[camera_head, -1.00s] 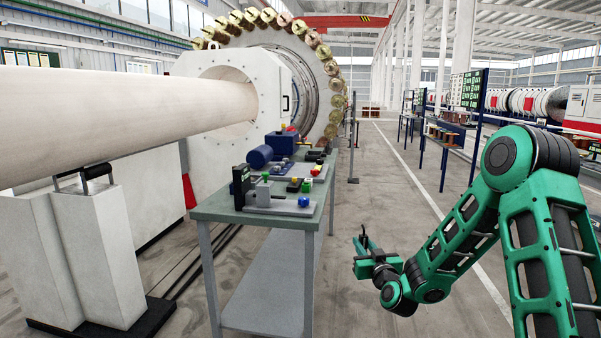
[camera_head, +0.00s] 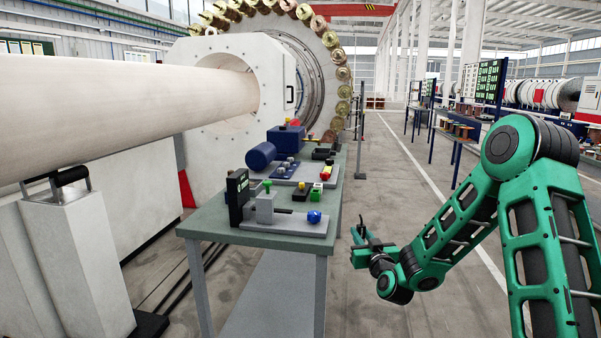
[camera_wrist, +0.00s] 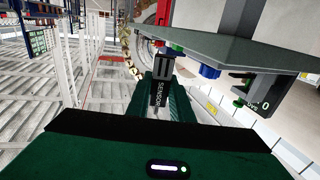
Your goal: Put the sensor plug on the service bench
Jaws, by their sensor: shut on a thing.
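The sensor plug (camera_wrist: 158,90) is a dark block with "SENSOR" lettering, in the middle of the wrist view. My gripper (camera_wrist: 160,82) is shut on it, with green finger parts on both sides. In the head view my gripper (camera_head: 364,240) is held out in front of my arm, right of the service bench and apart from it. The plug is too small there to make out clearly. The service bench (camera_head: 200,226) has a grey-green top and grey legs. Its top also shows in the wrist view (camera_wrist: 245,58), at the upper right.
The bench holds a grey fixture (camera_head: 290,222) with a blue knob, a blue motor-like unit (camera_head: 262,155) and several small coloured parts. Bare top shows along its front left edge. A large white pipe (camera_head: 120,110) runs behind it. The floor aisle (camera_head: 400,190) to the right is open.

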